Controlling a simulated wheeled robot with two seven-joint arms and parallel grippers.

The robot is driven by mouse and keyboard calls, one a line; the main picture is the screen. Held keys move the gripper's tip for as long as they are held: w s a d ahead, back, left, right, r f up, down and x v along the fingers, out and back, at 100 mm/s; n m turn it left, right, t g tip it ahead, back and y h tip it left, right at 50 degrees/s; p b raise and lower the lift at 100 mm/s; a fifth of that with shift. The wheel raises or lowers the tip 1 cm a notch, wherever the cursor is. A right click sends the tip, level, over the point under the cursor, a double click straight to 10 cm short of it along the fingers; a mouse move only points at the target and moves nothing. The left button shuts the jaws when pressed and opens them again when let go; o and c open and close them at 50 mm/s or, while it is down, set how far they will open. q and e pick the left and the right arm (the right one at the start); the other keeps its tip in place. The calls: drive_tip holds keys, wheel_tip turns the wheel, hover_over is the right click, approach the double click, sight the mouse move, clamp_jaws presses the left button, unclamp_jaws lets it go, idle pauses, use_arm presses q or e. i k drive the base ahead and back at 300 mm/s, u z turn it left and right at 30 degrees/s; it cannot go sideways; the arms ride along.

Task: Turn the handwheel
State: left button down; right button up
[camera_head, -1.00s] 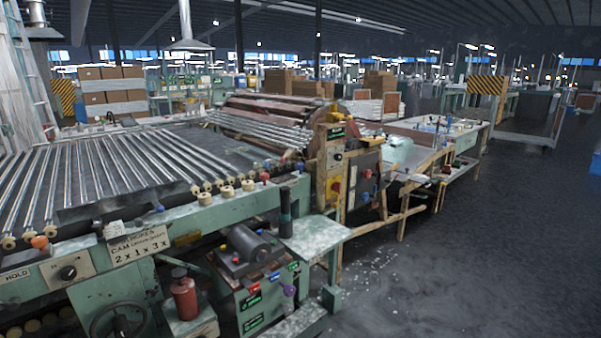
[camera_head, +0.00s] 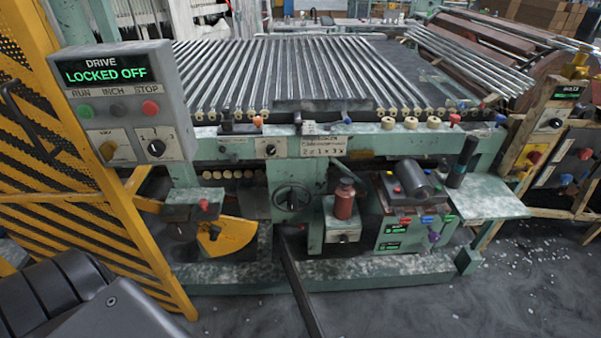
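The handwheel (camera_head: 292,198) is a dark round wheel with spokes. It is mounted low on the front of the green machine, near the middle of the head view. It stands below a panel with a dark knob (camera_head: 270,149) and a label plate. Nothing of mine touches the wheel. Neither gripper can be seen; a dark grey rounded part at the lower left looks like a link of my own arm.
A yellow guard (camera_head: 150,235) stands at left with a grey control box (camera_head: 115,72) reading "DRIVE LOCKED OFF". A dark bar (camera_head: 298,285) slopes from below the wheel toward the front. A red canister (camera_head: 344,203) stands right of the wheel. Floor is open at lower right.

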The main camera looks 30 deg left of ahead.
sight(292, 199)
drive_tip(key=u, duration=1.1)
drive_tip(key=k, duration=1.3)
drive_tip(key=z, duration=0.8)
drive_tip(key=i, duration=1.05)
drive_tip(key=z, duration=0.1)
